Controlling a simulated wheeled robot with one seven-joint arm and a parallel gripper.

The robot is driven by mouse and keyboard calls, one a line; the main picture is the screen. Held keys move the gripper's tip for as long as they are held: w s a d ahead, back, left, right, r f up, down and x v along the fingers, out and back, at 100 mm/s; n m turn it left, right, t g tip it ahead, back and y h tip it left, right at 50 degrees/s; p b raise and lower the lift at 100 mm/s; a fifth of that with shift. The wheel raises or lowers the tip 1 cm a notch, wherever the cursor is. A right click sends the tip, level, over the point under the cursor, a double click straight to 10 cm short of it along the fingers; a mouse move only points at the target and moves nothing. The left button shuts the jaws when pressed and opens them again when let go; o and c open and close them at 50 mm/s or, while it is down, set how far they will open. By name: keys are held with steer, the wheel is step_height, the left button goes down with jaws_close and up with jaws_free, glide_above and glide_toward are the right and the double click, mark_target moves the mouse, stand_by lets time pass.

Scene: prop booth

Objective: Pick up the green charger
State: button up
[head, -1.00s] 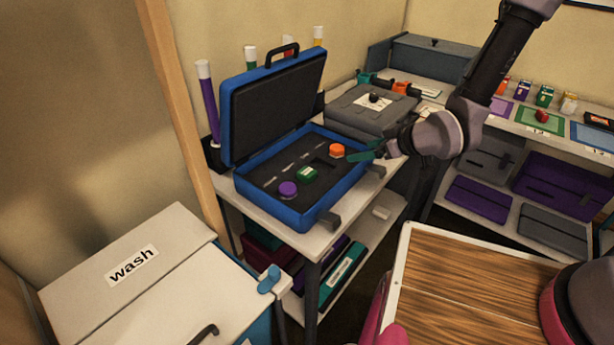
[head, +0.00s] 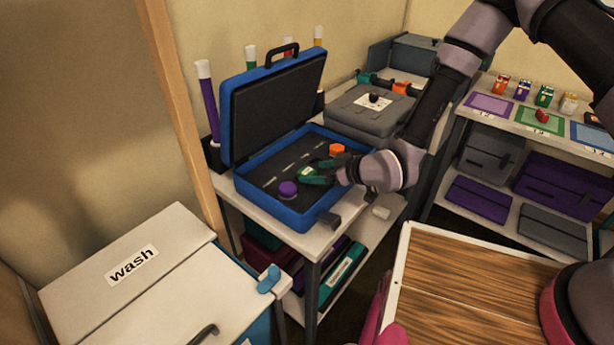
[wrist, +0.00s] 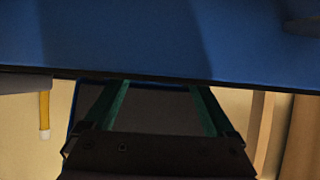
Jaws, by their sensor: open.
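The green charger (head: 306,172) sits in the dark foam of the open blue case (head: 289,218), between a purple round piece (head: 288,189) and an orange piece (head: 337,150). My gripper (head: 323,170) has green fingers and is open, reaching in from the right at the charger. The fingers partly cover the charger, and I cannot tell whether they touch it. In the wrist view my two fingers (wrist: 160,92) are spread apart, their tips ending at a dark edge under a large blue surface. The charger cannot be made out there.
The case's raised lid (head: 275,105) stands behind the foam. A grey closed case (head: 364,112) lies behind on the same table. A white bin marked "wash" (head: 165,295) is at the front left. A wooden-topped tray (head: 470,290) is at the front right.

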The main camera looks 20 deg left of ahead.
steer(key=shift+x, duration=1.4)
jaws_close()
